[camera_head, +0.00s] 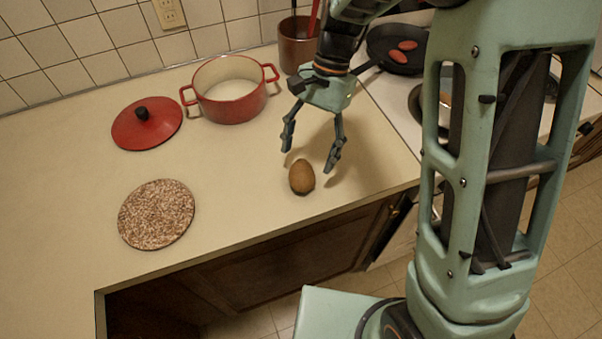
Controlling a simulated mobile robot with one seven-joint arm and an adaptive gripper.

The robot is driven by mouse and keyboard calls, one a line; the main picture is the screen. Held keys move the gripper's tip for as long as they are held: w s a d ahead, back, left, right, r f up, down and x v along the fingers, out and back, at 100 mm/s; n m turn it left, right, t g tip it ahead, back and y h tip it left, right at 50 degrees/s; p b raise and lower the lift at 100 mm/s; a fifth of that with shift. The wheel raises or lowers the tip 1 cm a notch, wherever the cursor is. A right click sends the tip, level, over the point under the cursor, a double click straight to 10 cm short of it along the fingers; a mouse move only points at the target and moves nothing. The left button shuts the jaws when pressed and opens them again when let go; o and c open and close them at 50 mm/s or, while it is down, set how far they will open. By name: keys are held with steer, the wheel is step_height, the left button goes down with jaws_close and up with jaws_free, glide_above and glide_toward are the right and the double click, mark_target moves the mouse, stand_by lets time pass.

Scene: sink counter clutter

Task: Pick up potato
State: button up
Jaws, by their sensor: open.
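The potato (302,177) is a small brown oval thing on the beige counter, near its front edge. My gripper (308,162) is open and empty, with its fingers pointing down. The fingertips are close to the potato, one at its upper left and one at its upper right. The exact height of the fingertips above the counter is hard to tell. The potato is almost fully visible.
A red pot (230,97) and its red lid (147,124) are at the back. A speckled round trivet (157,214) lies at left. A brown utensil crock (297,48) stands behind my gripper. A black pan (399,51) is on the stove. The counter (240,170) left of the potato is clear.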

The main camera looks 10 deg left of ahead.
mark_target(304, 169)
steer(key=x, duration=0.5)
steer(key=shift+s, duration=0.15)
steer(key=shift+c, duration=0.4)
steer(key=c, duration=1.3)
